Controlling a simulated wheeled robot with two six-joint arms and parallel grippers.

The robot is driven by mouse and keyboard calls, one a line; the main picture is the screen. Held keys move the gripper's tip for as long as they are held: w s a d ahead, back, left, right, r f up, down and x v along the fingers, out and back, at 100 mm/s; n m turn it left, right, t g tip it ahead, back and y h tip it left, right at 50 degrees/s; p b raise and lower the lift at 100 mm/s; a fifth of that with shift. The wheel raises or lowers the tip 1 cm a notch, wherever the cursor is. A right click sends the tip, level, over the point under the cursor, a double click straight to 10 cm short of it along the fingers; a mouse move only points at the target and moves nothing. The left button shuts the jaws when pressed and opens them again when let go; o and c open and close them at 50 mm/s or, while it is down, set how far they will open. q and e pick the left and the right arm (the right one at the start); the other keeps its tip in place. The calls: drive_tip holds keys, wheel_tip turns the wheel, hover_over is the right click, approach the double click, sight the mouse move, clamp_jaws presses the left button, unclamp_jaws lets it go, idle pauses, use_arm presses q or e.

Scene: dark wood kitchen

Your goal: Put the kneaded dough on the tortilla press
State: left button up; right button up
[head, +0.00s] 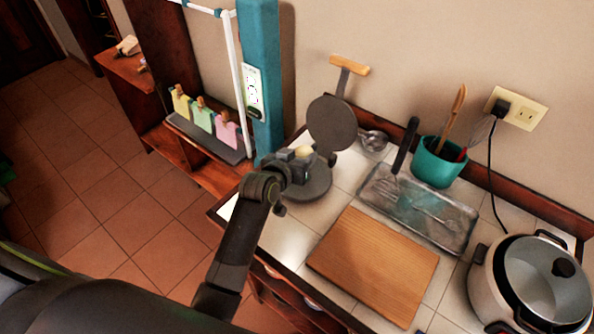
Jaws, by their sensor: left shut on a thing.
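The tortilla press stands open on the tiled counter near its left end. Its round grey upper plate (332,124) is raised, with a wooden handle (349,66) at the top. Its lower plate (318,184) lies flat and is partly hidden by my left arm. My left gripper (301,156) is over the lower plate, in front of the raised plate. It is shut on a small pale yellow ball of dough (304,151). I cannot tell whether the dough touches the press. My right gripper is not in view.
A wooden board (374,264) lies right of the press, in front of a glassy tray (425,212). A teal post (262,75) rises behind my gripper.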

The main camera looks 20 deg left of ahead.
use_arm(q)
wheel_tip(320, 180, down, 2)
drive_tip(key=shift+d, duration=0.1)
wheel_tip(320, 180, down, 4)
drive_tip(key=shift+f, duration=0.4)
drive_tip(key=o, duration=1)
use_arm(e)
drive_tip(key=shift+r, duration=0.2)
use_arm(q)
drive_tip(key=shift+r, duration=0.2)
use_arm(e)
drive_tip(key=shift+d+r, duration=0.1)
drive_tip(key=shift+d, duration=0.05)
